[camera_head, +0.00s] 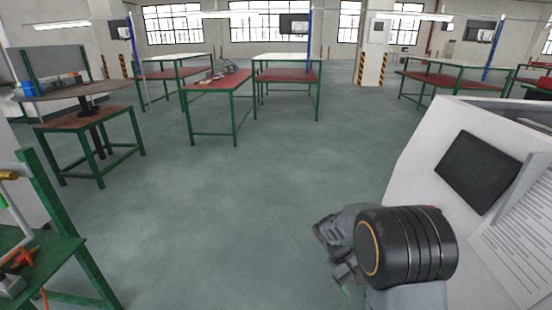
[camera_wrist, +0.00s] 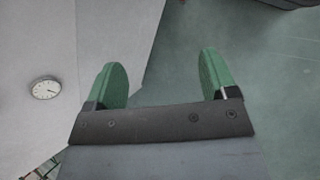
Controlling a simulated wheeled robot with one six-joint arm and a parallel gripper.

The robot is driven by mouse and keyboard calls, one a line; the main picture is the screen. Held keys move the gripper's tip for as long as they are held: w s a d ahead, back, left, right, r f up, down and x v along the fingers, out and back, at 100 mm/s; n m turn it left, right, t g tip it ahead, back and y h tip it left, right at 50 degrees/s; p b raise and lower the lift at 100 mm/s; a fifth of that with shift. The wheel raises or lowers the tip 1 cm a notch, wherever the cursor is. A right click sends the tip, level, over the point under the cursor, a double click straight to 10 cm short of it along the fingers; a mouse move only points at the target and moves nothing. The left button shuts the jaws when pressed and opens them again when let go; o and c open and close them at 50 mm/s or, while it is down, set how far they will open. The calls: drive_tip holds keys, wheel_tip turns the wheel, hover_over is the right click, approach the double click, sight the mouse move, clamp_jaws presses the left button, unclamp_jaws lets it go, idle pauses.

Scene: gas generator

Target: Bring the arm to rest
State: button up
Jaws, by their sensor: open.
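My gripper (camera_wrist: 163,84) shows in the wrist view with its two green fingers spread apart and nothing between them. Beyond the fingers are grey floor and a pale surface. In the head view my dark arm joint and wrist are at the lower right, beside the white cabinet (camera_head: 415,150). The gripper's fingertips are mostly hidden there behind the arm.
The white cabinet with a dark panel (camera_head: 477,172) and a printed sheet (camera_head: 520,240) stands close on the right. A green-framed bench (camera_head: 55,250) is at the near left. Several workbenches stand farther back. The grey floor (camera_head: 230,200) in the middle is clear.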

drive_tip(key=s+a+r+m+t+y+p, duration=0.1)
drive_tip(key=s+r+p, duration=0.3)
drive_tip(key=r, duration=0.6)
drive_tip(key=s+a+r+m+t+y+p, duration=0.1)
drive_tip(key=s+a+r+t+y+p, duration=0.2)
drive_tip(key=r, duration=0.7)
drive_tip(key=s+a+r+m+t+y+p, duration=0.2)
drive_tip(key=s+r+p, duration=0.3)
drive_tip(key=r, duration=0.5)
drive_tip(key=shift+a+t+p, duration=0.15)
drive_tip(key=shift+t+p, duration=0.45)
drive_tip(key=shift+p, duration=0.5)
